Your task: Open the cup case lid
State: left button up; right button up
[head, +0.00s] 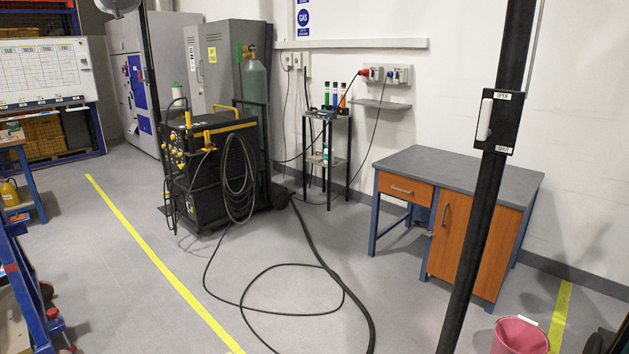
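I do not see a cup case or its lid in the head view. Neither of my grippers is in view. A black box (511,121) with a white handle (484,119) sits on a dark upright post (478,230) at the right. Its upper label reads OPEN; its lower label is too small to read for sure.
A grey-topped desk (460,175) with orange fronts stands behind the post. A black welding machine (213,165) stands left of centre, its cable (318,262) looping over the floor. A pink bucket (520,336) is at bottom right.

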aim_at(321, 112)
jog(key=i, duration=3.15)
